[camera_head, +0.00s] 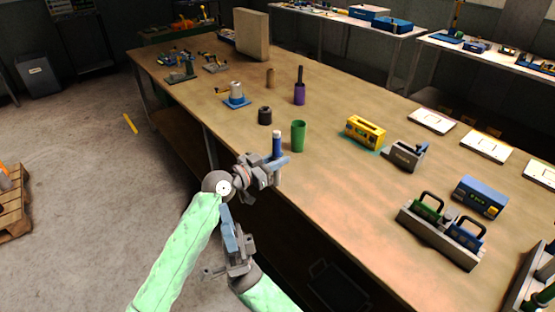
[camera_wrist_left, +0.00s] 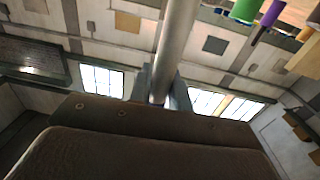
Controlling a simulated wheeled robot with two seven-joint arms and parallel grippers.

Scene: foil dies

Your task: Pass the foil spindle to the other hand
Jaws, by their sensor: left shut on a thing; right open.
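The foil spindle (camera_head: 277,143) is a slim upright cylinder, blue with a pale top in the head view. My left gripper (camera_head: 275,165) is shut on it at the table's near edge. In the left wrist view the spindle (camera_wrist_left: 176,45) is a grey shaft rising from between the jaws of the left gripper (camera_wrist_left: 164,92); its lower end is hidden. My right gripper (camera_head: 232,243) is open and empty, below and left of the left gripper, in front of the table and apart from the spindle.
A green cup (camera_head: 298,136) stands close right of the spindle. Behind are a black ring-shaped part (camera_head: 265,115), a purple holder with a dark rod (camera_head: 300,94) and a blue-based stand (camera_head: 236,96). A yellow box (camera_head: 365,132) is further right. The wooden table (camera_head: 335,190) is bare at its near middle.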

